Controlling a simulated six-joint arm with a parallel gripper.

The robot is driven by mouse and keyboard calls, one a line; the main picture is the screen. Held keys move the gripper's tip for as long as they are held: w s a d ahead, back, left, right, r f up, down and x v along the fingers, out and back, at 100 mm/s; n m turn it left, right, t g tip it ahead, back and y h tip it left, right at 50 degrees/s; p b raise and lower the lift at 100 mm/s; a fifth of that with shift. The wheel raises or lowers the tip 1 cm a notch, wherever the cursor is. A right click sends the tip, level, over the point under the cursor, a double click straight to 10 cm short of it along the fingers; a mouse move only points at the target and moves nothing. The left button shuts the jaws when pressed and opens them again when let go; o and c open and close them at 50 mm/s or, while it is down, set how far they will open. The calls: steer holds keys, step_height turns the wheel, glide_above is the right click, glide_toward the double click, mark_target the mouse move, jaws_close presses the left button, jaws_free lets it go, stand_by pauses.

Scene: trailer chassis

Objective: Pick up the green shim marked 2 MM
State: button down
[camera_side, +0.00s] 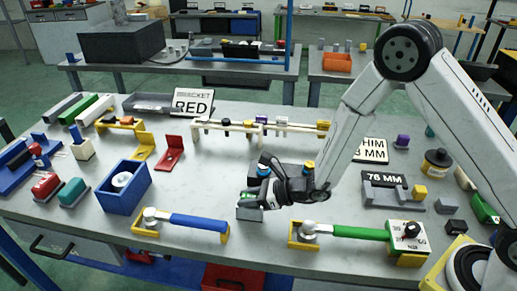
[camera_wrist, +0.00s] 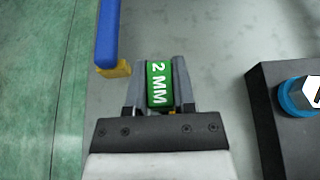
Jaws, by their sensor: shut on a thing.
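The green shim marked 2 MM (camera_wrist: 159,84) is between the two fingers of my gripper (camera_wrist: 157,83) in the wrist view, its label facing the camera. The fingers touch it on both sides and are shut on it. In the side view my gripper (camera_side: 250,198) is low over the middle front of the table, and a bit of green shows at its fingertips. A small grey block (camera_side: 249,214) is directly below the fingertips; I cannot tell whether the shim touches it.
A blue-handled tool (camera_side: 197,222) lies to the left and a green-handled tool (camera_side: 350,232) to the right. A blue box (camera_side: 122,195) stands further left. A white sign reading RED (camera_side: 193,102) and a beam-like chassis (camera_side: 262,128) are behind. The table between is mostly clear.

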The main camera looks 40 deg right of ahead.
mark_target(248, 196)
steer(key=shift+r, duration=0.15)
steer(key=shift+r, duration=4.9)
